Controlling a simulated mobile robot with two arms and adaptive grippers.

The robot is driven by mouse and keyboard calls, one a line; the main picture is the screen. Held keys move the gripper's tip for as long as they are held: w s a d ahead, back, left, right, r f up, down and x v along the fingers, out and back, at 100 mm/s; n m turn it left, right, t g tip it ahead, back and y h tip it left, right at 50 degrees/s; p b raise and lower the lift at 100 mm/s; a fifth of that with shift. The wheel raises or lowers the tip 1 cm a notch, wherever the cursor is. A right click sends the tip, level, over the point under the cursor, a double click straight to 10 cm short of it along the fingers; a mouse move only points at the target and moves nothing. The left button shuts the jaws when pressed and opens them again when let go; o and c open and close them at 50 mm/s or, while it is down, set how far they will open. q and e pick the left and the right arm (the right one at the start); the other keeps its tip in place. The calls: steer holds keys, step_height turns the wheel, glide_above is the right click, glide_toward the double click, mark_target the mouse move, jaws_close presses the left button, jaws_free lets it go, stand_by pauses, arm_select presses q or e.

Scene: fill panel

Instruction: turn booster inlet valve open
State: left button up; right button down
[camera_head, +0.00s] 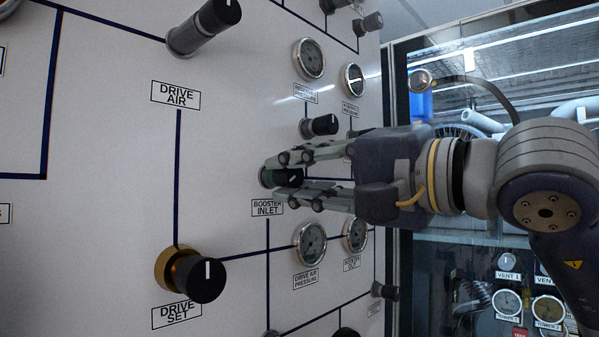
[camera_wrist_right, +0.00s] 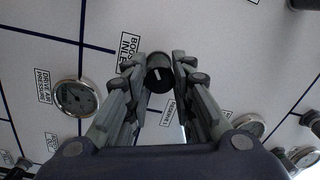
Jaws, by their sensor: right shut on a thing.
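The booster inlet valve knob (camera_head: 292,178) is a black knob with a white pointer mark, just above the "BOOSTER INLET" label (camera_head: 267,208) on the white panel. My right gripper (camera_head: 285,177) reaches in from the right and is shut on this knob, one finger above it and one below. The right wrist view shows the knob (camera_wrist_right: 159,78) between the two fingertips, its white mark tilted. The fingers hide part of the knob in the head view. My left gripper is not in view.
The panel (camera_head: 120,140) also carries the Drive Set knob (camera_head: 200,277) at lower left, a Drive Air knob (camera_head: 205,27) above, and another black knob (camera_head: 320,125) close above my fingers. A drive air pressure gauge (camera_head: 310,243) sits just below the gripper. A glass-fronted cabinet (camera_head: 480,262) stands at right.

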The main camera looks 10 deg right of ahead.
steer(key=n, duration=0.3)
steer(key=shift+n+p, duration=0.35)
steer(key=shift+n, duration=0.05)
steer(key=shift+n+p, duration=0.35)
steer(key=shift+n, duration=1.45)
steer(key=c, duration=1.3)
jaws_free()
steer(key=shift+c, duration=0.2)
steer(key=shift+d, duration=0.1)
steer(key=v, duration=1.2)
steer(key=shift+w+r, duration=0.1)
